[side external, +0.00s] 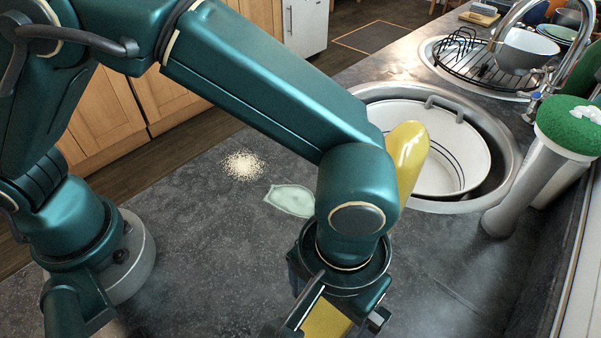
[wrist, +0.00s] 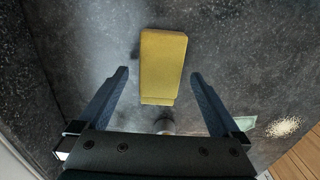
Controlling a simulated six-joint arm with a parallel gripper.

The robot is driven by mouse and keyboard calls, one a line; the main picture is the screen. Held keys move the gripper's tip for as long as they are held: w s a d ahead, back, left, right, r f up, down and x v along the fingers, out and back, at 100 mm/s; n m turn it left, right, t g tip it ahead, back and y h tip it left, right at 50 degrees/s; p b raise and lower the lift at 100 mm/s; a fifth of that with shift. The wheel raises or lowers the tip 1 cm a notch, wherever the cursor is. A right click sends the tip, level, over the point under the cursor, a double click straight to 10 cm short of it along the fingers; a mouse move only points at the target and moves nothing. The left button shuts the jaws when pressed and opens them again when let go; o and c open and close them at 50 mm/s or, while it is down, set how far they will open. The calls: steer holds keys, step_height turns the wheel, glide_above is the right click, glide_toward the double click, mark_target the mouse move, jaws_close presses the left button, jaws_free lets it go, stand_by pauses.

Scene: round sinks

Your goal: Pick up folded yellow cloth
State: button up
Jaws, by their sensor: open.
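The folded yellow cloth (wrist: 163,62) lies flat on the dark countertop in the wrist view, as a thick oblong with a folded edge at its near end. In the side view part of the cloth (side external: 325,321) shows at the bottom edge, mostly hidden by my gripper. My gripper (wrist: 159,76) is open and empty above the counter. Its two fingers are to the left and right of the cloth's near part in the wrist view, apart from it. The height of the fingertips over the cloth is hard to tell.
A white basin (side external: 437,178) sits in the near round sink, with a glossy yellow object (side external: 408,150) in front. A grey cylinder topped by a green sponge-like piece (side external: 572,123) stands right. Pale crumbs (side external: 243,165) and a pale green piece (side external: 290,199) lie on the counter (side external: 190,240).

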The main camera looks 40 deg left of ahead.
steer(key=shift+f, duration=1.2)
steer(key=c, duration=1.4)
steer(key=shift+r, duration=0.1)
steer(key=shift+r, duration=0.45)
steer(key=r, duration=0.2)
steer(key=a+r, duration=0.1)
steer(key=shift+w+r, duration=0.35)
steer(key=shift+r, duration=0.05)
steer(key=w+a+r, duration=0.1)
steer(key=a+r, duration=0.1)
steer(key=a, duration=0.1)
steer(key=w+a+r, duration=0.2)
steer(key=a, duration=0.1)
steer(key=w+a+r, duration=0.2)
steer(key=a, duration=0.1)
steer(key=shift+w+a+r, duration=0.1)
